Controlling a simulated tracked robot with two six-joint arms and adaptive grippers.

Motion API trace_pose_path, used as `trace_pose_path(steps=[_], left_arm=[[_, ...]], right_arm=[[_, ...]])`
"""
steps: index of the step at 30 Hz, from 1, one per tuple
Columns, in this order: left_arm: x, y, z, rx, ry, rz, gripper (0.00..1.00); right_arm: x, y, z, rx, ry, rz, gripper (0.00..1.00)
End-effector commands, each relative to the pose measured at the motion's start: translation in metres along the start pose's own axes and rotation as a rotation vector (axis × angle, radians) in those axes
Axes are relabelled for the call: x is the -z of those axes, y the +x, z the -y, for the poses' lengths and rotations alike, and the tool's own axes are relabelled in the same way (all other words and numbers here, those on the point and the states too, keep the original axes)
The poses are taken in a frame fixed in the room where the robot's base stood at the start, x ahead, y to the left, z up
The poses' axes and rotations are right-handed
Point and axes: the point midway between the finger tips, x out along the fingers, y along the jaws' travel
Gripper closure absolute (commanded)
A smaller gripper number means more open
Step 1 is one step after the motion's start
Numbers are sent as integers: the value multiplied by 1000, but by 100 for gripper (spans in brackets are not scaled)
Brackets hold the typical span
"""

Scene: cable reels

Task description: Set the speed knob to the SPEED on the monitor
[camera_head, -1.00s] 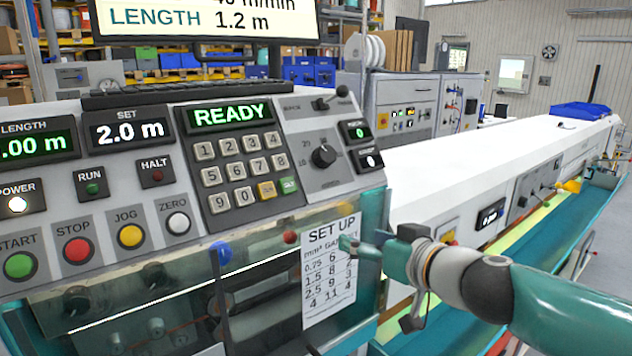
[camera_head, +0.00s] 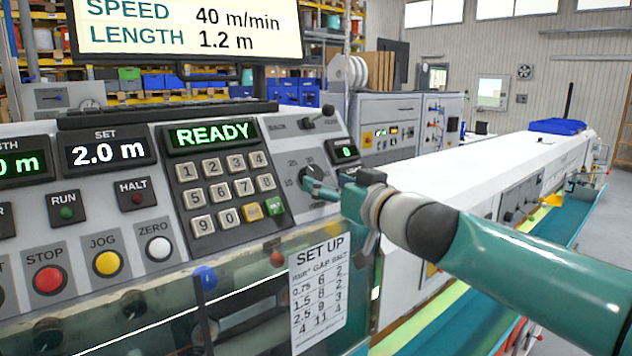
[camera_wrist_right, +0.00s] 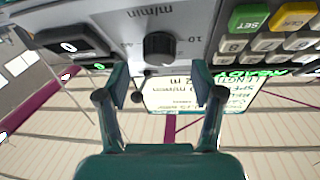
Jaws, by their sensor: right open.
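The monitor (camera_head: 185,30) reads SPEED 40 m/min and LENGTH 1.2 m. The speed knob (camera_head: 312,173) is a black dial on the panel right of the keypad, partly hidden by my right gripper (camera_head: 313,187) in the head view. In the right wrist view the knob (camera_wrist_right: 160,46) sits between and just beyond the two fingertips of my right gripper (camera_wrist_right: 159,75). The fingers are open, with a gap on each side of the knob. Its scale shows m/min and a 10; its exact setting is unclear. My left gripper is not in view.
The keypad (camera_head: 228,190) with READY above it lies left of the knob. A lever (camera_head: 318,117) stands above it and a small display (camera_head: 346,152) to its right. A SET UP sheet (camera_head: 319,290) hangs below. The white machine cover (camera_head: 470,170) extends right.

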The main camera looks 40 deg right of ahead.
Motion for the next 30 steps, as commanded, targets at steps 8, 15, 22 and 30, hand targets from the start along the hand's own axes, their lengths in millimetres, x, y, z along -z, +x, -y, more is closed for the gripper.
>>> trace_pose_path(steps=[8,15,22,30], left_arm=[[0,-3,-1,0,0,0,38],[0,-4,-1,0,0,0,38],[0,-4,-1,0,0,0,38],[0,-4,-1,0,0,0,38]], right_arm=[[1,37,-1,-2,0,0,33],[0,43,-1,-3,0,0,33],[0,42,-2,-4,0,0,44],[1,42,-2,-4,0,0,89]])
